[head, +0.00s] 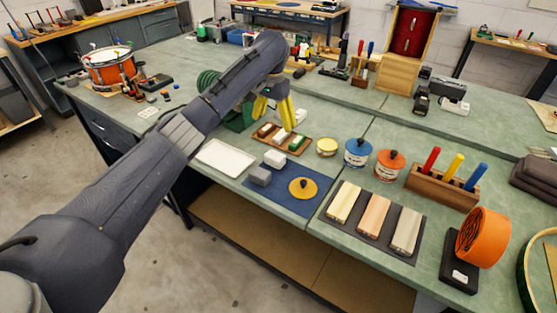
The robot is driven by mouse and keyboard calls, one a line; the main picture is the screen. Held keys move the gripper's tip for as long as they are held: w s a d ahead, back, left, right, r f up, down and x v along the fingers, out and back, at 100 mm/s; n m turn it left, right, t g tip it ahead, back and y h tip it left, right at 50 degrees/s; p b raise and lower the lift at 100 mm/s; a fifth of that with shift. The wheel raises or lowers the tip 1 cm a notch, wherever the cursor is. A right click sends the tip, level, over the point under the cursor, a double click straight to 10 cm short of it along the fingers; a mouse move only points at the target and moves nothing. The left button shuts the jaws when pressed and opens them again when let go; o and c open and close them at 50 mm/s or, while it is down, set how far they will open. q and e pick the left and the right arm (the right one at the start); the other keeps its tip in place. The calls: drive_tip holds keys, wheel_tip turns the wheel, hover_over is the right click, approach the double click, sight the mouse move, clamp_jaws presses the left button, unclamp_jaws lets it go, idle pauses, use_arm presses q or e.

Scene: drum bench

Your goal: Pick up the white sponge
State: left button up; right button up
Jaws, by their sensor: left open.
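A small white block (274,158), which looks like the white sponge, lies at the back left of the blue mat (285,203). A grey block (260,175) lies just in front of it, and a yellow disc with a black knob (303,188) lies to its right. My left gripper (275,119) has yellow fingers pointing down. It is open, behind the white block and above the rear of a wooden tray (306,151), apart from the block. My right gripper is not in view.
A white tray (225,157) lies left of the mat. Blue (357,153) and orange (389,164) lidded tins stand to the right, behind a dark mat with three bars (374,217). An orange drum (110,68) stands at the far left.

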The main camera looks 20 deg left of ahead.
sight(275, 155)
use_arm(q)
wheel_tip(275, 155, down, 12)
drive_tip(key=shift+r, duration=0.25)
drive_tip(key=shift+s+d+f, duration=0.1)
drive_tip(key=shift+f, duration=1.35)
drive_tip(key=shift+s+d+f, duration=0.1)
drive_tip(key=shift+f, duration=1.35)
drive_tip(key=shift+w, duration=0.1)
drive_tip(key=c, duration=1)
